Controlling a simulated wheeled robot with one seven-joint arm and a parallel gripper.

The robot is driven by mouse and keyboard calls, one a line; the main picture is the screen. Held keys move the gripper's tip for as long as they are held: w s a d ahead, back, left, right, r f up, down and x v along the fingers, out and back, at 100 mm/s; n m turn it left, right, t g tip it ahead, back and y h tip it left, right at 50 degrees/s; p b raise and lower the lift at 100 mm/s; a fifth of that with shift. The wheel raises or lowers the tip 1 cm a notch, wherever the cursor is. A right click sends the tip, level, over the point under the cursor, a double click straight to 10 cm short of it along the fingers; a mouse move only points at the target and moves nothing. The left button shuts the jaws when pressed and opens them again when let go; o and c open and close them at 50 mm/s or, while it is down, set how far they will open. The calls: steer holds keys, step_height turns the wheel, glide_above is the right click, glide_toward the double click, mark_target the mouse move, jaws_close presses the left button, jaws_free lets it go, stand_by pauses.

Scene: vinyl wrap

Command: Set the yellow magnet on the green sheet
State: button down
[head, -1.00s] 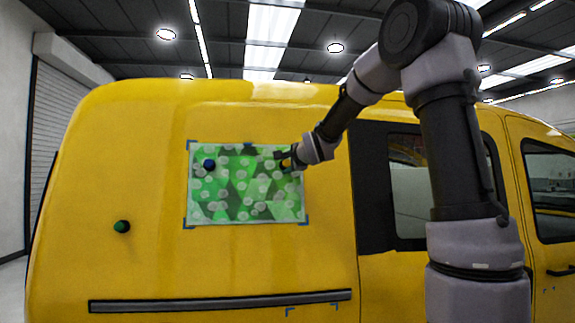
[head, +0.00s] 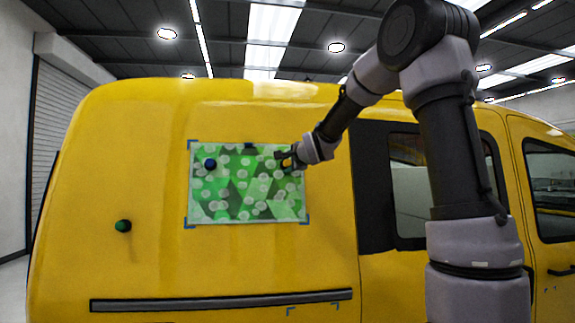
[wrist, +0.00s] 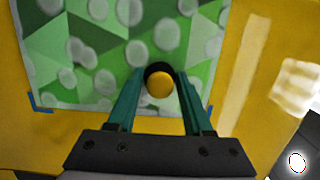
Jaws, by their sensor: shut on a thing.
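The green sheet (head: 235,205), patterned with triangles and pale round spots, lies flat on the yellow van's side. My gripper (head: 288,159) is at the sheet's upper right part in the head view. In the wrist view my gripper (wrist: 158,84) has its teal fingers shut on the yellow magnet (wrist: 160,87), a round yellow knob with a dark ring behind it. The magnet is in front of the sheet near one edge. I cannot tell whether it touches the sheet.
A blue magnet (head: 210,164) sits at the sheet's upper left and a dark piece (head: 250,148) at its top edge. A green magnet (head: 123,226) is on the bare van panel (head: 90,170) to the left. Blue corner marks frame the sheet. A dark rail (head: 220,301) runs below.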

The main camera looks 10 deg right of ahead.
steer(key=shift+w, duration=0.4)
stand_by(0.6)
steer(key=shift+c, duration=1.1)
jaws_free()
steer(key=shift+f, duration=0.1)
steer(key=s+d+f+n+g+h, duration=0.2)
steer(key=s+d, duration=0.2)
steer(key=s, duration=0.8)
steer(key=s+d+f+n+g+h, duration=0.15)
steer(key=s+d, duration=0.25)
steer(key=s, duration=0.9)
steer(key=s+a+f+n+g+y, duration=0.1)
steer(key=s+f+n, duration=0.3)
steer(key=s, duration=0.4)
steer(key=s+a+f+n+g+y, duration=0.1)
steer(key=s+f+n+g, duration=0.3)
steer(key=s, duration=0.5)
steer(key=shift+a+f+n, duration=0.15)
steer(key=shift+f+n, duration=0.2)
steer(key=shift+f, duration=0.3)
